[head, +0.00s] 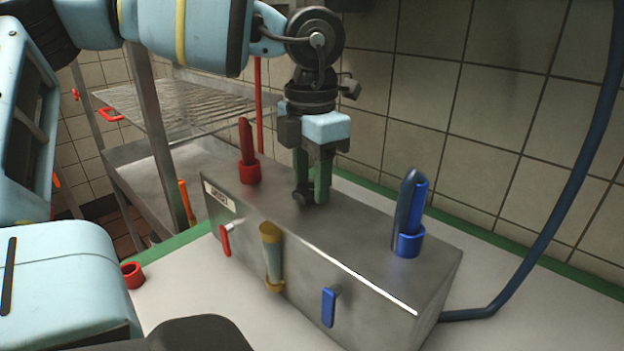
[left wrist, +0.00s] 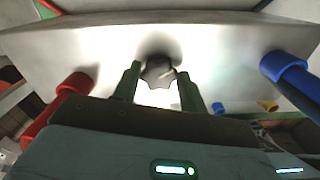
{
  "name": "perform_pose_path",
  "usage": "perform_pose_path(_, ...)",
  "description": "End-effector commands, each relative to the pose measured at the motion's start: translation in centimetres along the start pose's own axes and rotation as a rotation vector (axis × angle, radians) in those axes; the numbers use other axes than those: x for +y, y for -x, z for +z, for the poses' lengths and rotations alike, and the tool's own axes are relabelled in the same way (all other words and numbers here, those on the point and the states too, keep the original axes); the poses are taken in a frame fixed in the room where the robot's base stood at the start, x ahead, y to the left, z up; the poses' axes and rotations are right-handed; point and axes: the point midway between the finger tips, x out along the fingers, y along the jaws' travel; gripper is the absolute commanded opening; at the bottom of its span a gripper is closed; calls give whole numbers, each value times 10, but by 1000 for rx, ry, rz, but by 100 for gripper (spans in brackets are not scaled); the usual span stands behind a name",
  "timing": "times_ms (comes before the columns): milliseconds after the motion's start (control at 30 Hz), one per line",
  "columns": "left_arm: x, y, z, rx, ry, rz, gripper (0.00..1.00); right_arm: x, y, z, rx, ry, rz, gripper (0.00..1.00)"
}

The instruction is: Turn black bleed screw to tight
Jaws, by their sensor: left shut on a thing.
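The black bleed screw (head: 304,197) is a small dark knob on top of the metal box (head: 350,224), between the red and blue uprights. My left gripper (head: 313,190) points down over it, its green fingers shut on the screw. In the left wrist view the lobed screw head (left wrist: 158,71) sits between the tips of the two green fingers. Its marking and how far it is turned cannot be told. My right gripper is not in view.
A red upright in a red collar (head: 249,171) and a blue one in a blue collar (head: 410,243) stand on the box top. The front has a red lever (head: 225,241), a yellow-capped tube (head: 272,257) and a blue lever (head: 329,307). A blue hose (head: 545,235) runs at right.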

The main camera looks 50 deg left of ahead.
Motion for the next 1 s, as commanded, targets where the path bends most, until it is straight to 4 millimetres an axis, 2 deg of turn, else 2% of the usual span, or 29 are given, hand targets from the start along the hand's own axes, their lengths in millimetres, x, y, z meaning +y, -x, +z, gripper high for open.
perform_pose_path(500,-2,1,0,-5,-417,1,20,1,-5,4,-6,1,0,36)
perform_pose_path(1000,-3,2,0,-6,-553,2,20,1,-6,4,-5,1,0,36)
